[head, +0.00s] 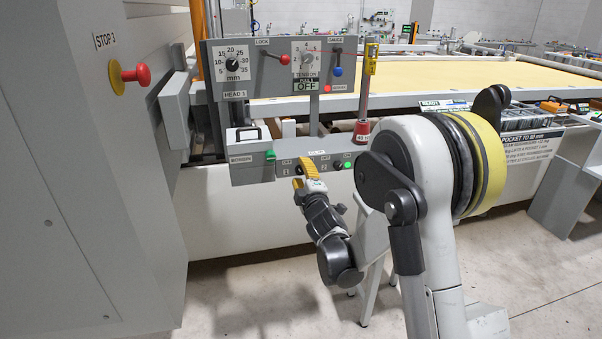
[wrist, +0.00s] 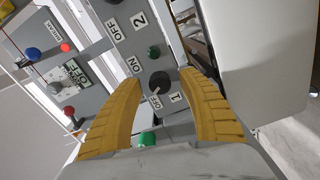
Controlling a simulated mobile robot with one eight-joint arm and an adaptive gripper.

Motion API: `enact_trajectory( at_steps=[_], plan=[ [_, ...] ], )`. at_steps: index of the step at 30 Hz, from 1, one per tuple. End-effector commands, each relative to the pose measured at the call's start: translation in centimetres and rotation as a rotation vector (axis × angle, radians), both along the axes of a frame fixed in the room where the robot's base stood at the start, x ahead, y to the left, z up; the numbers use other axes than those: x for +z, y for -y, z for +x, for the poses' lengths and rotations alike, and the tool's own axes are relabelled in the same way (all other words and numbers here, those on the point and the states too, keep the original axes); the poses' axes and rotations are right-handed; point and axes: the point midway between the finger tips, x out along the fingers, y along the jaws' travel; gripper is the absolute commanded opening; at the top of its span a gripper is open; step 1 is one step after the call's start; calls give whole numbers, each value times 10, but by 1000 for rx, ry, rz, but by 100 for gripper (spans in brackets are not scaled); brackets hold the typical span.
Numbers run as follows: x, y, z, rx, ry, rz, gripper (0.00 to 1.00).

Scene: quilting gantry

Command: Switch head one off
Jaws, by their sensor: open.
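The head one switch is a black rotary knob (wrist: 160,82) marked 1, on a grey switch bar (head: 240,172). ON and OFF labels stand beside it in the wrist view, and its pale pointer mark appears turned toward the OFF label (wrist: 155,102). A small lamp (wrist: 153,52) beside it looks dark green. My gripper (head: 309,168) is open with yellow fingers in front of the bar, and covers the knob in the head view. In the wrist view my gripper (wrist: 165,110) has the knob between and beyond its fingertips. Whether the fingers touch it cannot be told.
Knob 2 (wrist: 115,2) and a bright green lamp (head: 347,164) lie farther right on the bar. Above is the head 1 box (head: 262,85) with a red lever, a blue lever and an OFF sign. A red stop button (head: 141,75) juts from the left cabinet.

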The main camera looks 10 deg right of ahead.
Motion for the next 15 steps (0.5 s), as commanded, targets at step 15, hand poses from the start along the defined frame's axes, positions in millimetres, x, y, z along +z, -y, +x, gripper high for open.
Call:
enact_trajectory(
  at_steps=[15],
  plan=[
    [0, 0, -93, 0, 0, 0, 48]
  ],
)
